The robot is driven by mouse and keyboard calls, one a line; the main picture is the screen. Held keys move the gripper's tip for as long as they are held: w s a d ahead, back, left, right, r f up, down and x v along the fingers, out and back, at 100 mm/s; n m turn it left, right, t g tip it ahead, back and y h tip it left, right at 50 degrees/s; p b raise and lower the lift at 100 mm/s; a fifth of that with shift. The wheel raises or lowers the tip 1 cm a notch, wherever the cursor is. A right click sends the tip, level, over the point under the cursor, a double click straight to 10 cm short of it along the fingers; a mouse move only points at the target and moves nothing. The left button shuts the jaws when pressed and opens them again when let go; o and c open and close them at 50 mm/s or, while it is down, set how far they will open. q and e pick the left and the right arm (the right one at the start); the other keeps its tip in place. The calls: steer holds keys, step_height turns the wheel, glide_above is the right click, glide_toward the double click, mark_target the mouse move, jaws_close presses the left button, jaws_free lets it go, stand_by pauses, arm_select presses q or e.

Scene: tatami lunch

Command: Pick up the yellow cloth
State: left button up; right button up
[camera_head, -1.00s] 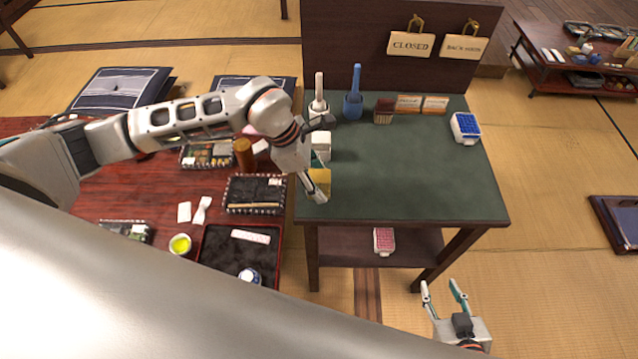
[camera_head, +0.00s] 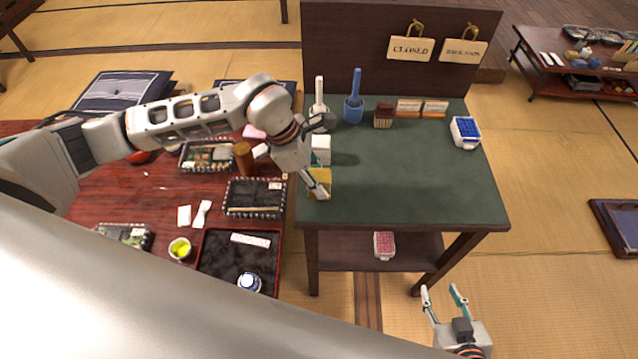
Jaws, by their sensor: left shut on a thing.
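The yellow cloth (camera_head: 321,186) lies at the left edge of the green-topped table (camera_head: 410,180). My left gripper (camera_head: 318,190) reaches down over it from the left and is shut on it. The fingers hide part of the cloth, and I cannot tell whether it is lifted off the tabletop. My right gripper (camera_head: 443,297) is open and empty, low in front of the table's right side.
A white block (camera_head: 321,150) stands just behind the cloth. Blue (camera_head: 353,108) and white (camera_head: 319,112) brush holders stand at the back, and a blue-topped box (camera_head: 465,132) at the right. The tabletop's middle is clear. A red low table (camera_head: 110,195) with trays adjoins on the left.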

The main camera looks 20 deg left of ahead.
mark_target(319, 175)
arm_select(q)
step_height(319, 175, up, 18)
steer(key=shift+r+b, duration=0.15)
steer(key=shift+b, duration=0.3)
steer(key=o, duration=0.5)
steer(key=c, duration=0.4)
